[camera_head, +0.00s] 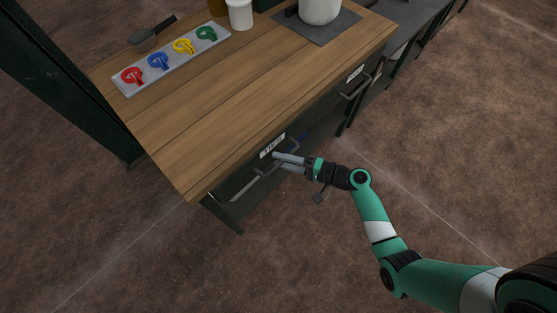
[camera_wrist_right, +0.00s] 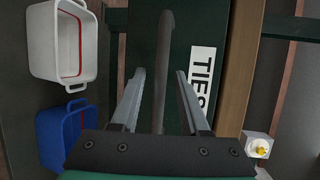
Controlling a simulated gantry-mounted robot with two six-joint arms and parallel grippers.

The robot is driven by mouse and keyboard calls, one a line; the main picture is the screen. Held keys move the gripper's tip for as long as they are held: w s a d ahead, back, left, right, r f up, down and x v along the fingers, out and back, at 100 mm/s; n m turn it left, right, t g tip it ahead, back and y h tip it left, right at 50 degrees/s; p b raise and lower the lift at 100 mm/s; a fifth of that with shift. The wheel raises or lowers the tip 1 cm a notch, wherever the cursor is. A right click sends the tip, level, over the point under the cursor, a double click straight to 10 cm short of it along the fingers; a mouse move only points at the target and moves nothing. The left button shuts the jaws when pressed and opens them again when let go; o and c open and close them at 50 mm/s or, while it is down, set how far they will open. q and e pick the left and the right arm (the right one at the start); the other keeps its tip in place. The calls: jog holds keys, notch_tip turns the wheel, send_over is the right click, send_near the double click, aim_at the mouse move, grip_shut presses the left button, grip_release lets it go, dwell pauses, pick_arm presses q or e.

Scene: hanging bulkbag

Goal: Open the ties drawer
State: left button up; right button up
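The ties drawer (camera_wrist_right: 145,30) is a dark green front under the wooden tabletop, with a white TIES label (camera_wrist_right: 203,75) that also shows in the head view (camera_head: 272,146). It looks shut. Its grey bar handle (camera_wrist_right: 165,60) runs between the two fingers of my right gripper (camera_wrist_right: 160,95) in the right wrist view. The fingers are open, with a gap on each side of the bar. In the head view my right gripper (camera_head: 275,160) is at the drawer front, just below the label. My left gripper is not in view.
A second labelled drawer has a handle (camera_head: 356,87) farther right. A white bin (camera_wrist_right: 42,50) and a blue bin (camera_wrist_right: 66,140) sit below the drawer. On the tabletop (camera_head: 215,105) are a grey tray (camera_head: 126,89) of coloured ties and a white cup (camera_head: 240,14). The floor in front is clear.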

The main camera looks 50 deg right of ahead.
grip_shut()
dwell(1.2)
